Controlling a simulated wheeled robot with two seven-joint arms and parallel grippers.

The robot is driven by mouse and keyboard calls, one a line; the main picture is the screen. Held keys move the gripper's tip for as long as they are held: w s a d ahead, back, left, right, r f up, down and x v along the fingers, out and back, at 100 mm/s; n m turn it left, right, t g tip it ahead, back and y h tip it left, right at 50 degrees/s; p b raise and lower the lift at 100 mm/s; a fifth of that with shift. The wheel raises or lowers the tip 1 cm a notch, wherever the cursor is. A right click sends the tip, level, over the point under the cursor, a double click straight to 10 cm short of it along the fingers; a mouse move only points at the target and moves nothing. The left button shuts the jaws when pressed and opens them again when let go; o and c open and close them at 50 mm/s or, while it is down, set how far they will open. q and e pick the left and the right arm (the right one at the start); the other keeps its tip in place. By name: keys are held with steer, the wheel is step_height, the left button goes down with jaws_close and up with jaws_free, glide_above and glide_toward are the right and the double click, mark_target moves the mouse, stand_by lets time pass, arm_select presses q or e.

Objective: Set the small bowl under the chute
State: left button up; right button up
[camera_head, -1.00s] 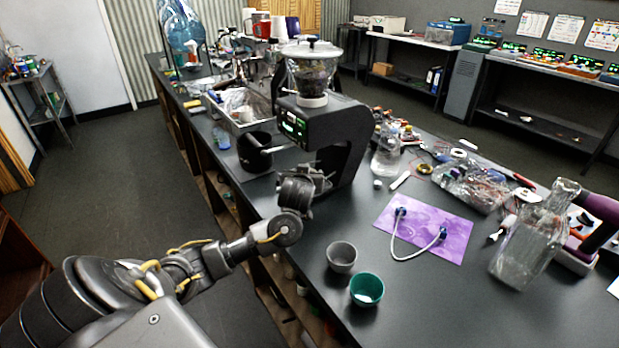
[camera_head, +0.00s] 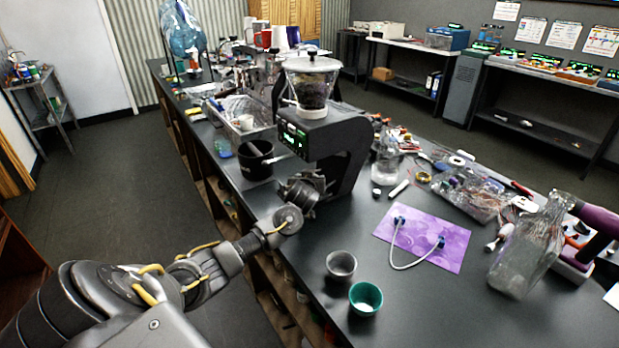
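Two small bowls stand near the front edge of the bench: a grey bowl (camera_head: 341,265) and, just nearer, a teal bowl (camera_head: 365,298) with something white inside. I cannot tell which one the task means. The black grinder (camera_head: 325,138) has a clear hopper (camera_head: 312,88) with dark contents and a lit green display. Its chute is not clearly visible. My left gripper (camera_head: 311,183) is in front of the grinder's lower part, apart from both bowls. Its fingers are dark and partly hidden, so I cannot tell whether it is open. My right gripper is out of view.
A black pot (camera_head: 256,160) stands left of the grinder. A purple mat (camera_head: 422,240) with a looped white cable lies right of the bowls. Glass vessels (camera_head: 527,250) and tools crowd the right side. Bare bench lies between the grinder and the grey bowl.

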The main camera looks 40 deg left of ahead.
arm_select(q)
steer(key=shift+f, duration=0.1)
steer(key=shift+s+d+f, duration=0.15)
steer(key=shift+s+f, duration=0.05)
steer(key=shift+f, duration=0.35)
steer(key=o, duration=0.7)
steer(key=shift+f, duration=0.15)
steer(key=shift+o, duration=0.2)
steer(key=shift+d+f, duration=0.1)
steer(key=shift+r, duration=0.2)
steer(key=v, duration=0.3)
steer(key=r+v, duration=0.1)
steer(key=v, duration=0.6)
steer(key=shift+r, duration=0.3)
steer(key=shift+s+d+r+p, duration=0.2)
steer(key=shift+s+d+p, duration=0.2)
steer(key=shift+s, duration=0.2)
steer(key=shift+a, duration=0.1)
